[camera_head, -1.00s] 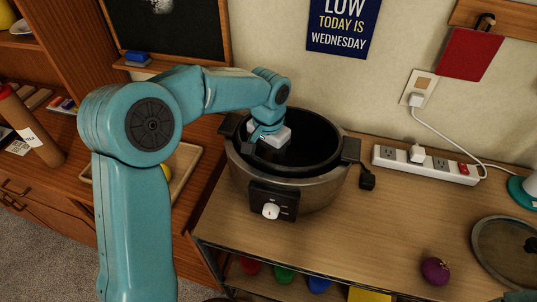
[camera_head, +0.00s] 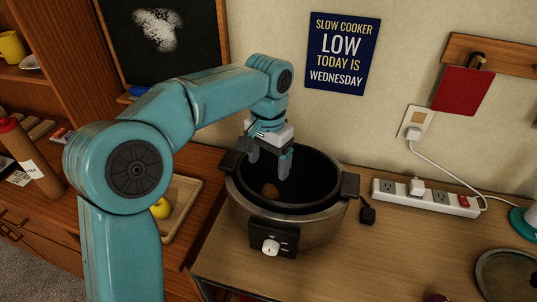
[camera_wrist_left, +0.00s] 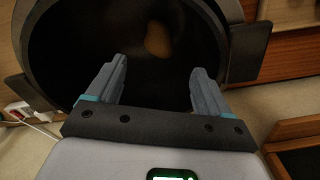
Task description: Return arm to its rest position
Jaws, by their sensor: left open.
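My left gripper (camera_head: 269,162) is open and empty, fingers pointing down, just above the rim of the slow cooker (camera_head: 310,232). In the left wrist view its two fingers (camera_wrist_left: 158,85) are spread apart over the dark pot (camera_wrist_left: 85,35). A brown, rounded item (camera_head: 270,191) lies inside the pot, apart from the fingers. It also shows in the wrist view (camera_wrist_left: 158,40). My left arm comes in from the left and bends over toward the cooker. My right gripper is not in view.
A power strip (camera_head: 427,197) with a plugged-in cord lies right of the cooker. A round lid (camera_head: 508,278) lies at the right. A wooden tray (camera_head: 185,205) with a yellow item (camera_head: 161,208) and a brown bottle (camera_head: 30,160) stand left. A blue sign (camera_head: 343,50) hangs behind.

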